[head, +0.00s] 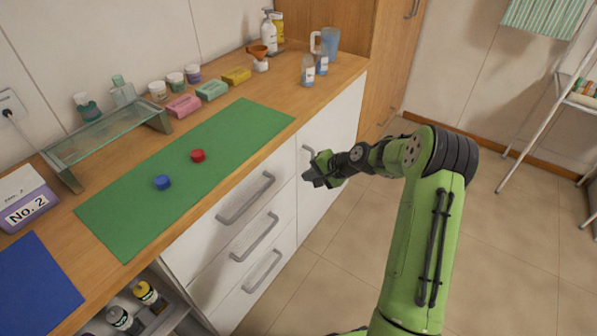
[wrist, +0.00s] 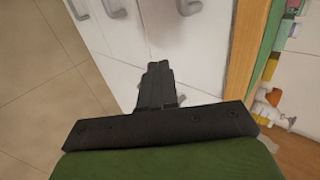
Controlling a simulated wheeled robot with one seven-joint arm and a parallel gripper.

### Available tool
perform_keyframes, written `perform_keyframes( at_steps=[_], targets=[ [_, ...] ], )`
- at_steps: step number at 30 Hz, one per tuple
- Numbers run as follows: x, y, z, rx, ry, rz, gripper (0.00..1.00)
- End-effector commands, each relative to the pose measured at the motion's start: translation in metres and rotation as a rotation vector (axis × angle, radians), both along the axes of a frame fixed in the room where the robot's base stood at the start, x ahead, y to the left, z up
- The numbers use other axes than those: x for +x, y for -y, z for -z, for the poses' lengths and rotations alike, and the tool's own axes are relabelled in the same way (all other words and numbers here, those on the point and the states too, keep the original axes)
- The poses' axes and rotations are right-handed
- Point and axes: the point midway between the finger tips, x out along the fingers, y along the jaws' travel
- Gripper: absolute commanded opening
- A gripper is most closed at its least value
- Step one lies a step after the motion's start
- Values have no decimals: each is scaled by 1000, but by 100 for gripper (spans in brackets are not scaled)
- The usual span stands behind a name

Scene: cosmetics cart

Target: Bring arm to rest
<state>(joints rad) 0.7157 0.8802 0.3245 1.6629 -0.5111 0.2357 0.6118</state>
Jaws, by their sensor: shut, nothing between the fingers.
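My gripper (head: 312,179) is at the end of my green arm, in front of the white drawer and cupboard fronts and beyond the counter's front edge. It is shut and empty. In the wrist view its dark fingers (wrist: 158,74) are together, with the white fronts (wrist: 145,45) behind them. My arm is bent at the elbow and reaches left over the tiled floor. No object touches the gripper in either view.
Drawer handles (head: 246,198) jut out near the gripper. Open floor (head: 510,235) lies to the right, with a metal rack (head: 545,100) beyond.

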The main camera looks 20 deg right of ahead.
Motion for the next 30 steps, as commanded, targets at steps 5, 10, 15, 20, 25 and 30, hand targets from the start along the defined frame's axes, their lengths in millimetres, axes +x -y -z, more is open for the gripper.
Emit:
perform_keyframes(
  at_steps=[5, 10, 15, 20, 25, 30],
  targets=[
    [-2, 1, -2, -1, -1, 0, 0],
    [-19, -22, -48, -133, -5, -108, 0],
    [-81, -63, -140, -432, -24, -319, 0],
    [-160, -88, -214, -667, -23, -462, 0],
    [-256, -99, -268, -845, 3, -566, 0],
    [-334, -97, -284, -928, 39, -641, 0]
  ],
)
